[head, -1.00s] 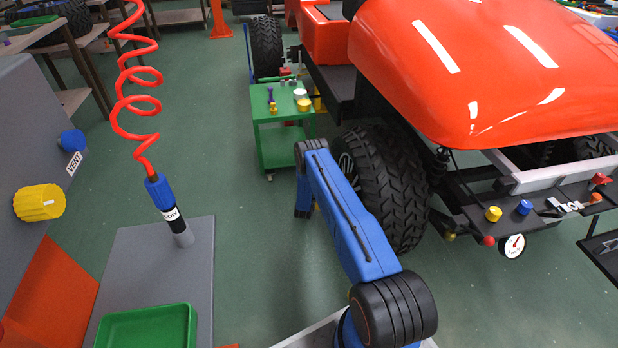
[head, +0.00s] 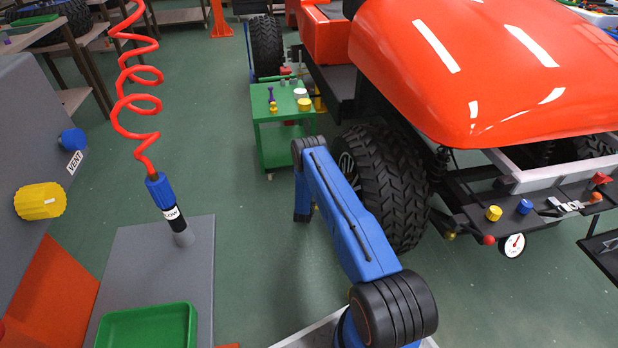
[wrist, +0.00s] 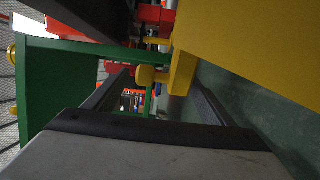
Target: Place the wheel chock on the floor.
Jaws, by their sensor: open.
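A large flat yellow piece, which looks like the wheel chock (wrist: 255,45), fills the upper right of the wrist view, very close to the camera. Its narrow lower end reaches between the finger lines. My gripper (wrist: 160,82) is open, with a dark finger on each side. I cannot tell whether either finger touches the yellow piece. In the head view my gripper is hidden behind my blue arm, beside the front tyre (head: 385,185). A small bit of yellow shows low beside the arm, too little to identify.
A green cart (head: 283,145) with small parts on top stands behind my arm; its green side (wrist: 65,85) is close at left in the wrist view. The red vehicle (head: 470,70) is at right. Green floor (head: 240,240) is clear left of my arm.

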